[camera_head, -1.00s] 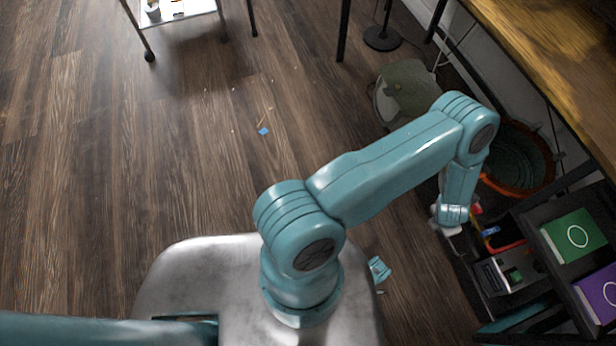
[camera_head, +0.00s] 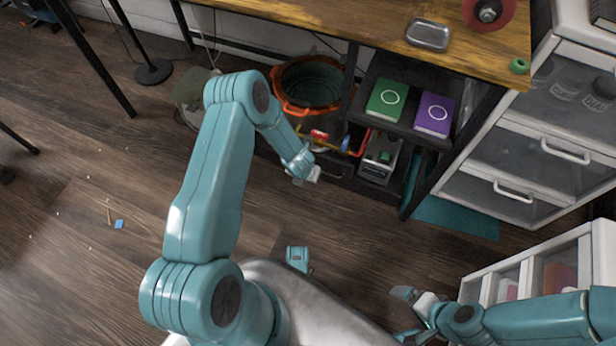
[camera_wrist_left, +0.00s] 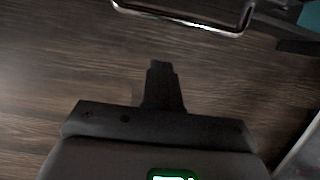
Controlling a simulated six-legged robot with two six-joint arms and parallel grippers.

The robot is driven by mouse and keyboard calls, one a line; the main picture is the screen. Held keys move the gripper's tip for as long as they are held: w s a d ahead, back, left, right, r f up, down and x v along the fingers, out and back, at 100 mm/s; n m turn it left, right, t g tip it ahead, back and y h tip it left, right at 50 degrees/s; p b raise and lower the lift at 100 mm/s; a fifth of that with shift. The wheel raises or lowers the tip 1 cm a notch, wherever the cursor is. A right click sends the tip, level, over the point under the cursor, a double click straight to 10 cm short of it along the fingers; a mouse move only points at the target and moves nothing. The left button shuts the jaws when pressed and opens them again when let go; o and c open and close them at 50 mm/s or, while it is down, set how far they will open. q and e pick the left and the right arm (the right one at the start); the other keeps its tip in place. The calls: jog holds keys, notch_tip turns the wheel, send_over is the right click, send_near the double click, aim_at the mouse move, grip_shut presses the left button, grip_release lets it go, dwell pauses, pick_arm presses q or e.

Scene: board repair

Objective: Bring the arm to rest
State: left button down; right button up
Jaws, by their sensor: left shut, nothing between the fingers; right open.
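My left arm (camera_head: 212,180) is bent over the floor in the head view, its forearm hanging down toward the low shelf. My left gripper (camera_head: 312,176) is small and partly hidden at the end of the arm, apart from the shelf. In the left wrist view its dark fingers (camera_wrist_left: 163,85) are together with nothing between them, above brown floorboards. My right gripper (camera_head: 405,314) is at the lower right of the head view, with its fingers apart and empty. It is left of the white drawer unit.
A wooden workbench (camera_head: 395,35) runs along the back. An orange-rimmed bucket (camera_head: 296,108) stands under it, beside a shelf with a green box (camera_head: 386,100) and a purple box (camera_head: 434,115). White drawers (camera_head: 530,160) stand right. The floor (camera_head: 75,225) at left is mostly open.

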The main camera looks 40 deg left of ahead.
pick_arm(q)
jog(key=p+v, duration=0.2)
jog(key=v, duration=0.6)
jog(key=shift+r, duration=0.5)
jog(key=shift+w, duration=0.1)
jog(key=s+d+r+m+g+h, duration=0.15)
jog(key=s+d+m, duration=0.7)
jog(key=m, duration=0.95)
jog(key=s+d+r+m+g+h, duration=0.1)
jog(key=s+d+r+m+h, duration=0.2)
jog(key=s+d+m, duration=1.05)
jog(key=w+a+r+m+p, duration=0.1)
jog(key=w+r+m+p, duration=0.1)
jog(key=r+p, duration=1.2)
jog(key=w+a+r+m+p, duration=0.2)
jog(key=w+r+m+p, duration=0.1)
jog(key=r+p, duration=1.1)
jog(key=shift+a+r+p, duration=0.2)
jog(key=shift+r+p, duration=0.05)
jog(key=shift+p, duration=0.35)
